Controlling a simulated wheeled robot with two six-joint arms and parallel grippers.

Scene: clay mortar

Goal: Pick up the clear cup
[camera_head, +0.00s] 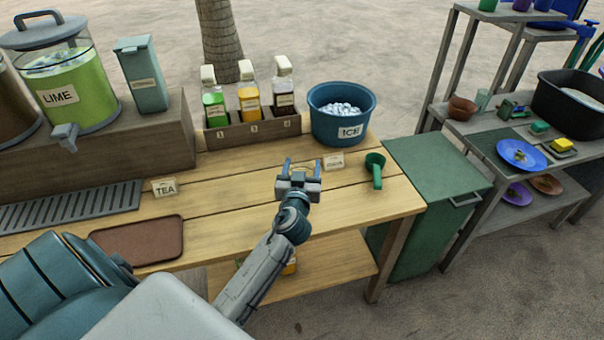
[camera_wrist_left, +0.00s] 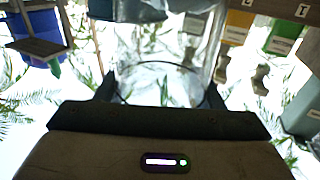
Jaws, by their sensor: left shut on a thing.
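The clear cup (camera_wrist_left: 160,85) is see-through and fills the middle of the left wrist view, with a dark ring around its near end. My left gripper (camera_head: 302,167) is over the front part of the wooden counter (camera_head: 225,215), its two fingers pointing toward the back. It is shut on the clear cup, with a dark finger on each side of the cup in the left wrist view. In the head view the cup is hard to make out between the fingers. My right gripper is not in view.
Bottles (camera_head: 248,105) in a wooden rack, a lime dispenser (camera_head: 65,85) and a brown tray (camera_head: 138,242) are to the left. A green cooler (camera_head: 430,175) adjoins the counter.

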